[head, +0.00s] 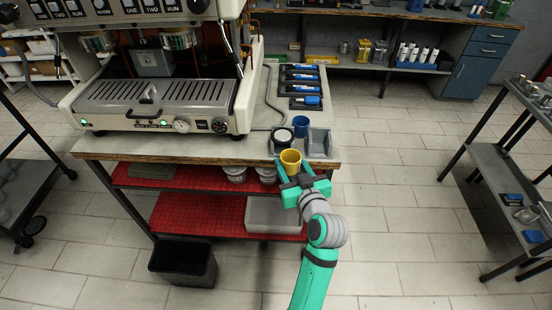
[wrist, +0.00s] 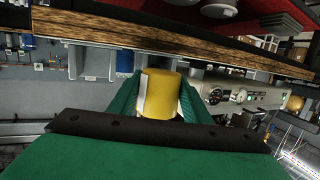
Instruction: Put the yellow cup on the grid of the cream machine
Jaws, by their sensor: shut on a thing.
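The yellow cup (head: 290,160) is at the front right edge of the wooden-edged counter in the head view. My gripper (head: 285,172) is shut on it, with one green finger on each side. In the wrist view the yellow cup (wrist: 161,95) sits between the fingers of my gripper (wrist: 163,100). The cream machine (head: 165,75) stands on the left of the counter. Its slotted metal grid (head: 150,92) lies below the spouts, left of and behind the cup. The grid looks empty.
Blue-handled tools (head: 302,85) lie farther back. The counter (head: 215,147) has a clear strip in front of the machine.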

